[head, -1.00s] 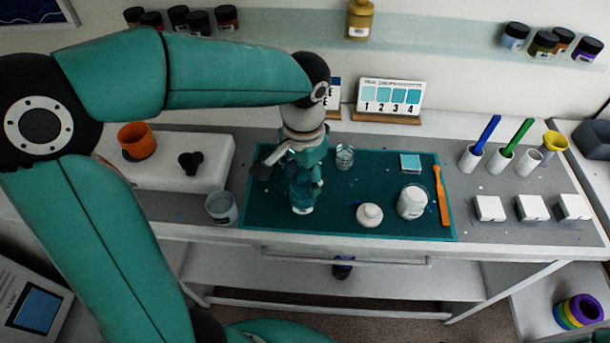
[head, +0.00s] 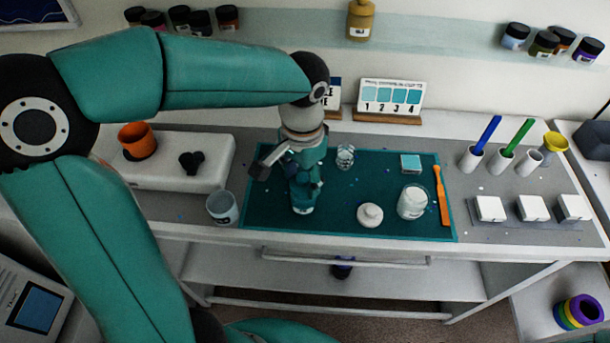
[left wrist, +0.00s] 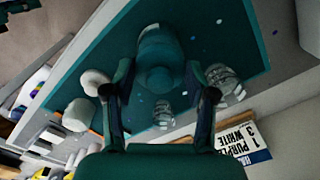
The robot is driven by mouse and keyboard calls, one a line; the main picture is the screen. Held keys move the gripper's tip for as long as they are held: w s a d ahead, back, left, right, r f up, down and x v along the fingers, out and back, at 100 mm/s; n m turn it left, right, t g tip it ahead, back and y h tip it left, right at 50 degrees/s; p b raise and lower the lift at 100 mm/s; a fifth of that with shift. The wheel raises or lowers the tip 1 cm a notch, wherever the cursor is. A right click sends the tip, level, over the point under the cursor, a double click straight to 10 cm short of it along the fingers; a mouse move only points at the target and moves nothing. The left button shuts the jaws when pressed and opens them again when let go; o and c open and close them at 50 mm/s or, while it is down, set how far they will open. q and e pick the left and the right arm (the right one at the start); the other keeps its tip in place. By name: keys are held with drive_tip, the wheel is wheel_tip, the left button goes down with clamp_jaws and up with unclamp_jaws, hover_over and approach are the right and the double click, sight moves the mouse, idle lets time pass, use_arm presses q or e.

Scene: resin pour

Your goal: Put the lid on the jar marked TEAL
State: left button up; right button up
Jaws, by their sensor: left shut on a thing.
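My left gripper (head: 304,190) is low over the left part of the teal mat (head: 262,216). It is shut on a rounded teal thing (left wrist: 158,52), seen between its fingertips in the left wrist view. The gripper hides most of it in the head view, where a pale jar-like base (head: 303,209) shows just below the fingers. I cannot tell whether the held thing is the lid or the jar, and no TEAL marking is readable. My right gripper is not in view.
A small white rounded container (head: 369,214), a larger white jar (head: 412,203), a clear glass (head: 345,156) and an orange stick (head: 441,196) are on the mat. A grey cup (head: 222,208) stands left of it. Number cards (head: 390,96) stand behind.

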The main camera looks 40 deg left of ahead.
use_arm(q)
drive_tip(key=shift+f, duration=0.1)
idle(0.7)
drive_tip(key=o, duration=1.2)
drive_tip(key=shift+o, duration=0.2)
drive_tip(key=shift+s, duration=0.1)
drive_tip(key=shift+r+p, duration=2.95)
drive_tip(key=shift+r, duration=0.6)
clamp_jaws()
